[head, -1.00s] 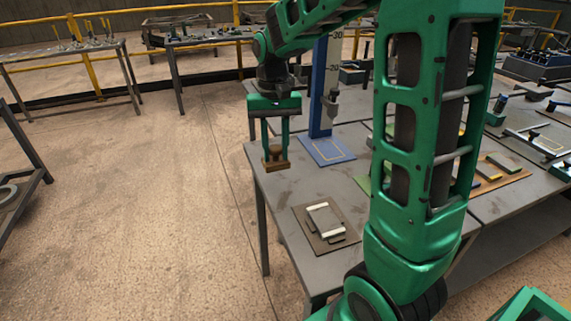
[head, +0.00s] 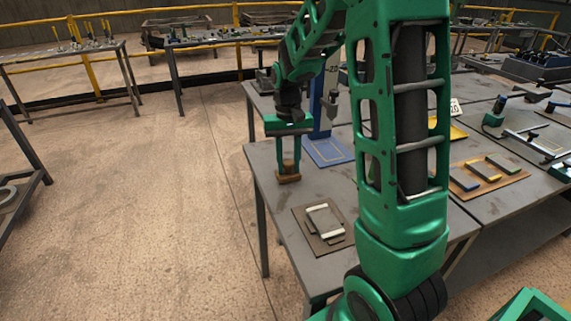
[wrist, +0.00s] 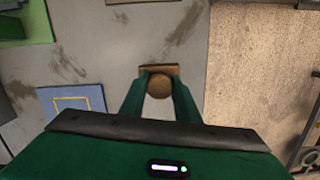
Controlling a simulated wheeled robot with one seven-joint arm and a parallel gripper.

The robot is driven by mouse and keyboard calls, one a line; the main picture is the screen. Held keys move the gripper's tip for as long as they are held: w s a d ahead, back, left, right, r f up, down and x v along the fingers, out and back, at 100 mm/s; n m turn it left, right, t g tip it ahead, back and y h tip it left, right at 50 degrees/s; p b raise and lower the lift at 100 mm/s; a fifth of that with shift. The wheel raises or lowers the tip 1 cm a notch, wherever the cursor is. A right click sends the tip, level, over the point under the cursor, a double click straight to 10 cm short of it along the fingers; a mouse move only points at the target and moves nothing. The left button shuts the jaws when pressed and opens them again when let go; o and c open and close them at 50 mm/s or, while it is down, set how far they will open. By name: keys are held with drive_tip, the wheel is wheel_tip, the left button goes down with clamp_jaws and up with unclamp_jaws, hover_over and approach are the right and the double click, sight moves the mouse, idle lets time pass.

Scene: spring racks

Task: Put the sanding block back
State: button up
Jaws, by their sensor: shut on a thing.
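The sanding block (head: 288,179) is a brown wooden block with a round knob on top. My gripper (head: 288,163) points down and is shut on the knob. The block is upright over the grey table near its left edge; I cannot tell if it touches the tabletop. In the wrist view the block (wrist: 144,70) shows just beyond the fingertips (wrist: 159,84), with the round knob between them.
A blue base plate (head: 330,152) with an upright column stands right of the block. A brown board (head: 302,227) with a pale-edged frame lies nearer. Another board (head: 512,184) holds blue, yellow and green strips. The grey table (head: 262,153) is bare around the block.

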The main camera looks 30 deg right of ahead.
drive_tip(key=o, duration=1.1)
drive_tip(key=shift+f, duration=0.1)
wheel_tip(320, 180, up, 12)
drive_tip(key=w, duration=0.1)
drive_tip(key=s+d+f+m, duration=0.1)
drive_tip(key=s+f, duration=0.1)
drive_tip(key=s, duration=1.2)
drive_tip(key=s+d+f+m+t, duration=0.1)
drive_tip(key=s+d+f, duration=0.1)
drive_tip(key=s, duration=1.3)
drive_tip(key=shift+f, duration=0.65)
